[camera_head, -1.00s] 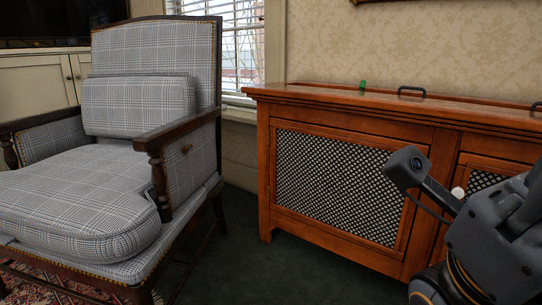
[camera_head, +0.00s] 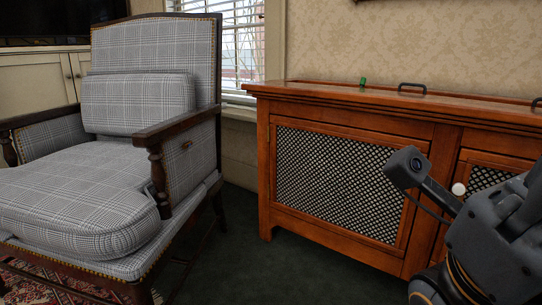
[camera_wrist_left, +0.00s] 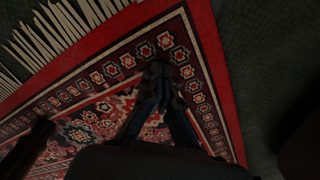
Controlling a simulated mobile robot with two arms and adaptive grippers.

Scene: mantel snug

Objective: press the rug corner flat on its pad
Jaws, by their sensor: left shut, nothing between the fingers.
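The red patterned rug (camera_wrist_left: 215,60) fills much of the left wrist view, with pale fringe along its upper-left edge. Its corner is at the top of that view, partly cut off by the frame. I cannot tell whether the corner is flat or raised, and I cannot make out a separate pad. My left gripper (camera_wrist_left: 158,78) is shut and empty, with its fingertips over the rug's patterned border; contact is unclear. A strip of the rug (camera_head: 60,284) shows at the lower left in the head view.
A grey plaid armchair (camera_head: 85,205) stands at left over the rug, and a dark chair leg or bar (camera_wrist_left: 28,145) crosses the wrist view. A wooden cabinet (camera_head: 265,180) with mesh panels stands at right. Dark green carpet (camera_head: 285,275) lies open between them.

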